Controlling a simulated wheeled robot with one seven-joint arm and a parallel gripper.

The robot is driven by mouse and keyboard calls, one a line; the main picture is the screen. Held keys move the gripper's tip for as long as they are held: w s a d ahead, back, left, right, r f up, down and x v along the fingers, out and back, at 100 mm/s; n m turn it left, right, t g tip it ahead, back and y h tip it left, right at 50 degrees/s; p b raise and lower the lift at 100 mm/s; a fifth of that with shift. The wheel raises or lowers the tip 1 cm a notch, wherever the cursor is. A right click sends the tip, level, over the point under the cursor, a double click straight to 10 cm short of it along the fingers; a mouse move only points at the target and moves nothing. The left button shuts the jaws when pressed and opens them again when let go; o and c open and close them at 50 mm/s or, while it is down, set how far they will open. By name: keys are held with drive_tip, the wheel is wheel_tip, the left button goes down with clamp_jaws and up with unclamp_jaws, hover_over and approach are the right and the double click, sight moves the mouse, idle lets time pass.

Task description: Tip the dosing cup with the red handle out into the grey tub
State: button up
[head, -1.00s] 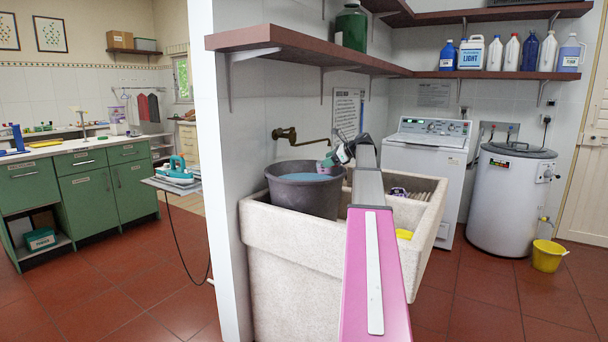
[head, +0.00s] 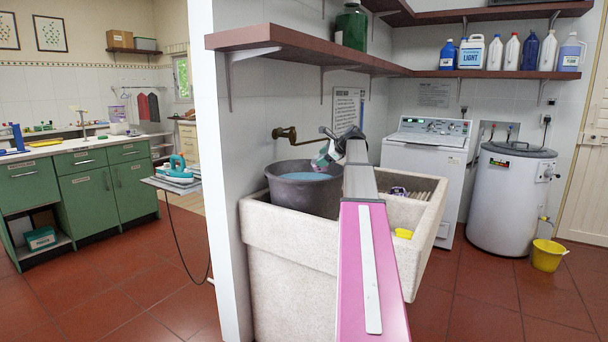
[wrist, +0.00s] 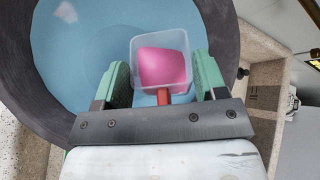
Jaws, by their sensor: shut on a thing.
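The dosing cup (wrist: 147,55) is a clear, squarish cup with pink contents (wrist: 165,67) inside and a red handle (wrist: 164,97). My gripper (wrist: 163,75), with green fingers, is shut on the red handle; it also shows in the head view (head: 326,155). The grey tub (head: 301,200) is round and dark, with pale blue liquid inside. In the wrist view its rim (wrist: 20,60) curves around the left, and the cup is over the liquid, near the right side. The cup's exact tilt is hard to tell.
The tub stands in the left part of a stone washboard sink (head: 290,245). A brass tap (head: 284,134) sticks out of the wall behind the tub. A shelf (head: 290,50) hangs above.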

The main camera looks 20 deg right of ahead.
drive_tip(key=shift+s+a+r+n+h, duration=0.2)
drive_tip(key=shift+s+a+n+h, duration=0.1)
drive_tip(key=shift+a, duration=0.3)
drive_tip(key=shift+s+a+r+n+t+h, duration=0.15)
drive_tip(key=shift+a+r+n+t+h, duration=0.1)
drive_tip(key=shift+a+n+t+h, duration=0.25)
idle(0.6)
drive_tip(key=shift+s+a+r+n+t+h+p, duration=0.2)
drive_tip(key=shift+a+r+n+t+h+p, duration=0.2)
drive_tip(key=shift+n+h+p, duration=0.3)
idle(1.2)
drive_tip(key=shift+s+a+r+n+h+p, duration=0.2)
drive_tip(key=shift+a+n+h+p, duration=0.3)
drive_tip(key=shift+h, duration=0.4)
idle(1.2)
drive_tip(key=shift+s+a+n+t+h, duration=0.25)
drive_tip(key=shift+a+t, duration=0.05)
drive_tip(key=shift+a, duration=0.2)
drive_tip(key=shift+s+a+n+t+h, duration=0.2)
drive_tip(key=shift+a+n+t+h, duration=0.1)
drive_tip(key=shift+a, duration=0.2)
drive_tip(key=shift+s+a+n+h, duration=0.1)
drive_tip(key=shift+a+n+h, duration=0.15)
drive_tip(key=shift+h, duration=0.1)
idle(1.0)
